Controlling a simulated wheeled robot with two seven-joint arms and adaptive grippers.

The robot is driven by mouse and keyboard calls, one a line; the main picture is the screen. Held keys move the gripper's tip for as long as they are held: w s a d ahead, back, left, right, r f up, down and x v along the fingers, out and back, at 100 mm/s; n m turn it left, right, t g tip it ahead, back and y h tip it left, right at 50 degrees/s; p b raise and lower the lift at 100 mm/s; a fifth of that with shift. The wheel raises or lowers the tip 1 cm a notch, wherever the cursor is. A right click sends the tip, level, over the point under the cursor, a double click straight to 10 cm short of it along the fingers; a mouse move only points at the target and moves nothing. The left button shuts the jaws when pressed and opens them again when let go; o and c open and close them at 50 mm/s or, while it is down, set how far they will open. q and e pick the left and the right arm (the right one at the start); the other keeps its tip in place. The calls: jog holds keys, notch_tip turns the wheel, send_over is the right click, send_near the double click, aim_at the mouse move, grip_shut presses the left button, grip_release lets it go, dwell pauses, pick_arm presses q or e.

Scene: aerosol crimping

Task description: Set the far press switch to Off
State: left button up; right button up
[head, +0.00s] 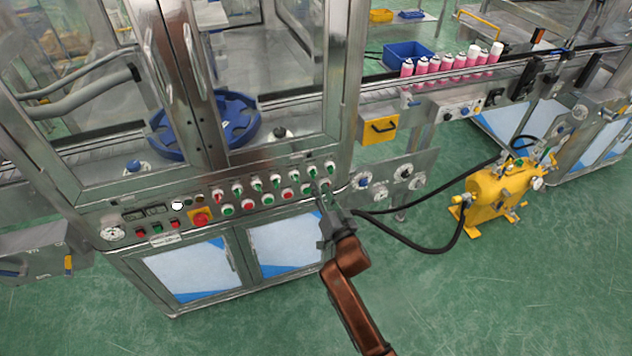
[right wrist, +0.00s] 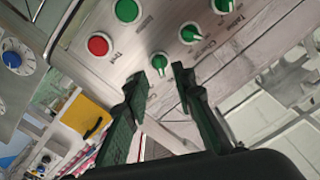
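The control panel (head: 250,199) on the machine front carries rows of green and white rotary switches and red and green buttons. My right gripper (head: 322,190) is at the panel's right end, its fingers pointing at the panel. In the right wrist view its two fingers (right wrist: 158,76) are apart, with a green rotary switch (right wrist: 159,62) just beyond and between the tips. Contact cannot be told. More green switches (right wrist: 190,33) sit up and right of it. The labels are too small to show which is the far press switch. My left gripper is out of view.
A red button (right wrist: 98,45) and a green button (right wrist: 126,10) are close to the fingers. A gauge plate (head: 385,180) adjoins the panel on the right. A yellow pump (head: 495,195) with black hoses stands on the green floor, which is otherwise open in front.

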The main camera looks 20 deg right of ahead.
aim_at(314, 174)
jog(key=shift+w+b, duration=0.5)
jog(key=shift+w, duration=1.75)
grip_shut()
